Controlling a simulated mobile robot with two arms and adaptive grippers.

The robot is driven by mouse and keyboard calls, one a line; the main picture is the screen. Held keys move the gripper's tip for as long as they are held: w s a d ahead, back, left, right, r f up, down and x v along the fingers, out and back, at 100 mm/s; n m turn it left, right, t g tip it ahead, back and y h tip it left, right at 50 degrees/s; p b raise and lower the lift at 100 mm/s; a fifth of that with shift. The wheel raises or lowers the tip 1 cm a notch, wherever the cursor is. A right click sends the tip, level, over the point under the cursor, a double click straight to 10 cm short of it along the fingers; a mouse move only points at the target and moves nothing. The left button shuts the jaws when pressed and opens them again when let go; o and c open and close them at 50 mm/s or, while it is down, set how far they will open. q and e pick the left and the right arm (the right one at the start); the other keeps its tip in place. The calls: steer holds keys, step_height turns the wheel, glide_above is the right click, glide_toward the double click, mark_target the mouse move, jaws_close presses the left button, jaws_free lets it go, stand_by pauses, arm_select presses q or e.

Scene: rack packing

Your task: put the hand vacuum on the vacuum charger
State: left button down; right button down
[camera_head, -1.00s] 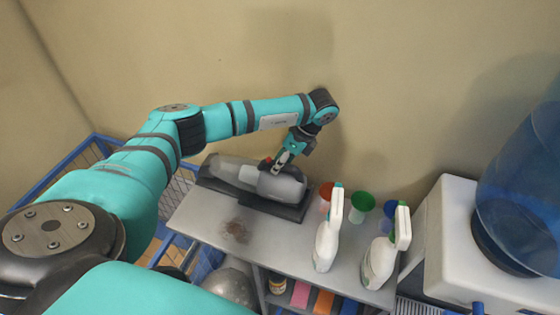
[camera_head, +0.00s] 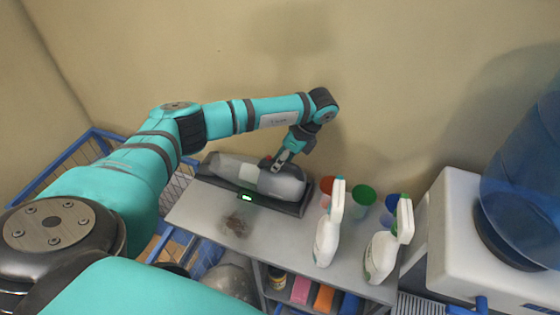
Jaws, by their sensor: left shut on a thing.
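The grey hand vacuum (camera_head: 277,183) lies lengthwise on the dark vacuum charger (camera_head: 289,207), on top of the grey rack (camera_head: 210,214). A green light (camera_head: 246,197) is lit on the charger's front edge. My left gripper (camera_head: 277,163) reaches down from above and is shut on the vacuum's handle area; the fingers partly hide this part. My right gripper is not in view.
Two white spray bottles (camera_head: 327,237) (camera_head: 381,257) stand at the rack's right. Red, green (camera_head: 363,195) and blue cups stand behind them. A dark stain (camera_head: 237,224) marks the rack top. A water dispenser (camera_head: 459,228) stands at right, a blue wire basket (camera_head: 91,141) at left.

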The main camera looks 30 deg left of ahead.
arm_select(q)
steer(key=shift+f, duration=0.1)
steer(key=c, duration=1.2)
jaws_free()
steer(key=shift+o, duration=0.7)
steer(key=v, duration=1.2)
